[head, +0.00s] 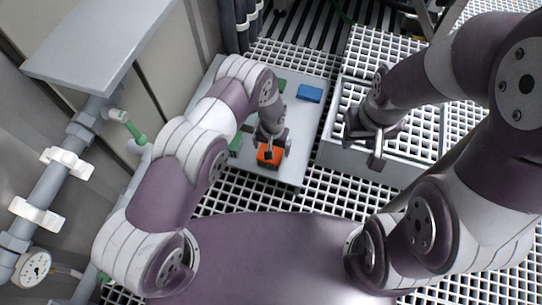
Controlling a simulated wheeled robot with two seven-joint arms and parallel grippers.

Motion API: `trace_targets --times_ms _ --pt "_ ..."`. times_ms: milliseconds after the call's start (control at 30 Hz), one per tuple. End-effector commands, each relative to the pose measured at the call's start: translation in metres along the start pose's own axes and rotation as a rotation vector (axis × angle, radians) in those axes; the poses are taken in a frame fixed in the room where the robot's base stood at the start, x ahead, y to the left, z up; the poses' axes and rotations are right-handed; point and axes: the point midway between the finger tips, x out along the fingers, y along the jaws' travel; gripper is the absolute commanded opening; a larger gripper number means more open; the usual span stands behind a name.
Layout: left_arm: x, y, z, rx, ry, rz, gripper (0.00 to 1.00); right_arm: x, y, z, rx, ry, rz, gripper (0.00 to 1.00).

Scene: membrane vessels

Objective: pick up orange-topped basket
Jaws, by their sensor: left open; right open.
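The orange-topped basket (268,161) sits near the front edge of a light grey platform (300,118). My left gripper (270,150) is right above the basket with its fingers at the orange top. Its jaws are open, and I cannot tell whether they touch the basket. The gripper hides the back part of the top. My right gripper (372,150) is open and empty above the pale grated box to the right of the platform.
A blue-topped item (310,93) and green items (235,145) stand on the same platform. The grated box (342,158) stands right of it. White grating (330,205) covers the floor. Pipes with a gauge (33,268) and a green-handled valve (130,128) line the left side.

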Motion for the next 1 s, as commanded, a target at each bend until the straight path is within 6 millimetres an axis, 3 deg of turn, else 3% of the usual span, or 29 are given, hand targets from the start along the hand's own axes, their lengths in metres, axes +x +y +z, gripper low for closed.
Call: trace_targets --times_ms 167,267,467,600,867,1000 --pt "0.038 -0.003 0.004 -0.001 -0.002 0.000 1.00 0.031 0.000 0.004 0.000 0.000 0.000 0.43" --pt "0.051 -0.003 0.004 0.000 0.000 0.000 1.00 0.038 0.000 0.004 0.000 0.000 0.000 0.43" --pt "0.048 -0.003 0.003 0.000 0.000 0.000 1.00 0.034 0.000 0.004 0.000 0.000 0.000 0.43" --pt "0.048 -0.003 0.004 0.000 0.000 0.000 0.58 0.034 0.000 0.004 0.000 0.000 0.000 0.43" --pt "0.047 -0.003 0.003 0.000 0.000 0.000 0.56 0.034 0.000 0.004 0.000 0.000 0.000 0.43" --pt "0.035 -0.003 0.003 0.000 0.000 0.000 0.56 0.025 0.000 0.003 0.000 0.000 0.000 0.43"
